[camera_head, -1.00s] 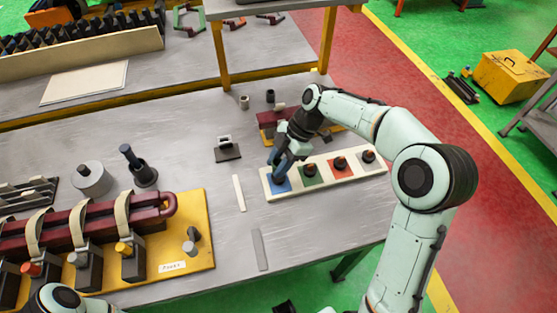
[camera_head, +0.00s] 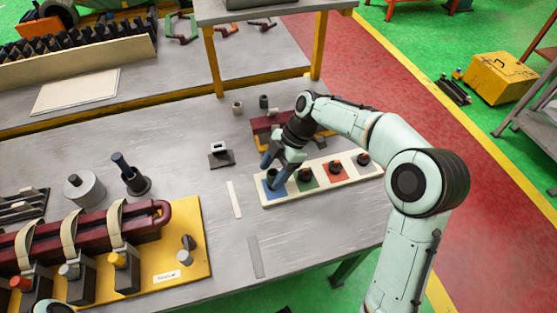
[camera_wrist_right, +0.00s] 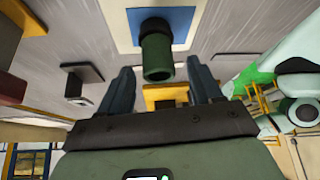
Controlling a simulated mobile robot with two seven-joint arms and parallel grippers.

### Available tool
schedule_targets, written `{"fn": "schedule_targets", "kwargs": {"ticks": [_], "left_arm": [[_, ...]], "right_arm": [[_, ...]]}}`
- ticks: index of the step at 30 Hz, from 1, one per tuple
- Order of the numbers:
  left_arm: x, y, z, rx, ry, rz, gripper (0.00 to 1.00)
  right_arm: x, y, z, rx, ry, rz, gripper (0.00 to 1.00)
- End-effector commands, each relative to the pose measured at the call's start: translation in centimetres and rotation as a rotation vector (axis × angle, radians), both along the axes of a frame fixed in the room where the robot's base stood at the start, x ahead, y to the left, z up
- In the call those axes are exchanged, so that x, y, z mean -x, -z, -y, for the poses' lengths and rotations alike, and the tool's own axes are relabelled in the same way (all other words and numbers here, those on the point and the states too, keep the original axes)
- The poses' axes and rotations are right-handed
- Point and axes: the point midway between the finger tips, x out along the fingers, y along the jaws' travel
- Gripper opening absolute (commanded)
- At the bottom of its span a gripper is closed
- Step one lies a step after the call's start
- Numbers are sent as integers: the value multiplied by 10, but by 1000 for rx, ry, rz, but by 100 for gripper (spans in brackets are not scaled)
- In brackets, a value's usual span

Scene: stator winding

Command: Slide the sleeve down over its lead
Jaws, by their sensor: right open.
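My right gripper (camera_head: 271,176) is open above the blue square of a pale strip (camera_head: 316,186). In the right wrist view a dark green sleeve (camera_wrist_right: 157,58) with a black ring at its far end stands on the blue square, between the two spread fingers and apart from both. In the head view the sleeve (camera_head: 272,174) is partly hidden by the fingers. A dark red coil (camera_head: 85,232) lies on the yellow base plate (camera_head: 196,213) at the left. Orange, grey and yellow caps show on its dark blocks. My left gripper is not in view.
Dark round pieces stand on the strip's green, red and grey squares. A black holder (camera_head: 220,156), a grey cylinder (camera_head: 84,192) and a dark stand (camera_head: 134,179) are on the table. Two flat bars lie at the middle. The central tabletop is mostly clear.

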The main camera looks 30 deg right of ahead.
Motion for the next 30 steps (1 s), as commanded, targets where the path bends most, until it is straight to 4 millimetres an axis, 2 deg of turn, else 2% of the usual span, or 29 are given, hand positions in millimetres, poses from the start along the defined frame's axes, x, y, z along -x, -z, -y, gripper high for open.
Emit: {"fn": "schedule_targets", "kwargs": {"ticks": [5, 12, 18, 24, 30], "left_arm": [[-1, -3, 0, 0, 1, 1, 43], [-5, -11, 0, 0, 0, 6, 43], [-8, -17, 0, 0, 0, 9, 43], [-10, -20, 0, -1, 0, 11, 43], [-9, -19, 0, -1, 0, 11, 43]], "right_arm": [[0, -24, 14, 2, 3, 6, 64], [1, -72, 41, 1, 4, 6, 64], [1, -102, 58, 0, 2, 3, 64], [2, -113, 65, 0, 0, 1, 64], [3, -114, 66, 0, 0, 0, 64]]}}
